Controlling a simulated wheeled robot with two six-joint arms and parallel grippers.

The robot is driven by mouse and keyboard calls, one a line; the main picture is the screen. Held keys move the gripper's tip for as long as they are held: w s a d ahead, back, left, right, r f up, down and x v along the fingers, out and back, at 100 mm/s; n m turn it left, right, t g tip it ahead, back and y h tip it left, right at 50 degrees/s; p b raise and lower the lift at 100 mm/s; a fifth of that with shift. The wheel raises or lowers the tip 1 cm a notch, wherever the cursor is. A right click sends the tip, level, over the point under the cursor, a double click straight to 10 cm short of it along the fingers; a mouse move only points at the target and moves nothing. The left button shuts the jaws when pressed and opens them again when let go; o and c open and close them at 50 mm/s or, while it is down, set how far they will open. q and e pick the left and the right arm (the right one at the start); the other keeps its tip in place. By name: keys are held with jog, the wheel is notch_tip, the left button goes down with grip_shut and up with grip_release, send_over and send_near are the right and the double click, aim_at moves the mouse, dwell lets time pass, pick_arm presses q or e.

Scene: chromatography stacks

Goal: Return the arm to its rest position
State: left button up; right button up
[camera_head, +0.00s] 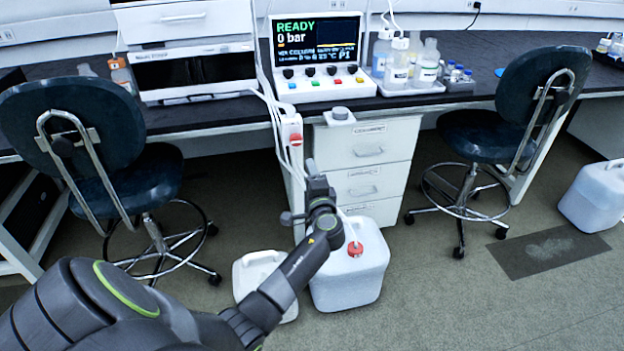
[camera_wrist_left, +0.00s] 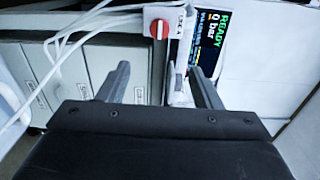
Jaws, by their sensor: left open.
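My left arm reaches up from the lower left in the head view. Its gripper (camera_head: 312,168) is in front of the white drawer unit (camera_head: 368,150), below the bench edge. In the left wrist view the gripper (camera_wrist_left: 160,82) has its two fingers spread apart with nothing between them. Beyond the fingers is a white panel with a red knob (camera_wrist_left: 160,29), which also shows in the head view (camera_head: 296,140). The wrist view looks rolled, with the display lettering tilted. My right gripper is in neither view.
The bench holds a control unit (camera_head: 319,88) reading READY, 0 bar, and a tray of bottles (camera_head: 410,88). White tubes hang near my arm. A red-capped white canister (camera_head: 350,275) stands close to my forearm. Two dark chairs (camera_head: 95,140) (camera_head: 530,100) flank the area.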

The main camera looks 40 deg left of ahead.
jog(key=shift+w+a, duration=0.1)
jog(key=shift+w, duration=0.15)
pick_arm(q)
jog(key=s+d+f+n+g+h, duration=0.3)
jog(key=s+f+n+g+h, duration=0.3)
jog(key=s+f, duration=1.65)
jog(key=s+d+f+n+g+h, duration=0.25)
jog(key=s+d+f+h, duration=0.2)
jog(key=s, duration=0.55)
jog(key=s+d+f+n+g+h, duration=0.25)
jog(key=s+d, duration=0.35)
jog(key=s, duration=0.5)
jog(key=s+a+f+m+p, duration=0.1)
jog(key=s+a+f+p, duration=0.2)
jog(key=s+p, duration=0.8)
jog(key=p, duration=0.7)
jog(key=shift+m+y, duration=0.4)
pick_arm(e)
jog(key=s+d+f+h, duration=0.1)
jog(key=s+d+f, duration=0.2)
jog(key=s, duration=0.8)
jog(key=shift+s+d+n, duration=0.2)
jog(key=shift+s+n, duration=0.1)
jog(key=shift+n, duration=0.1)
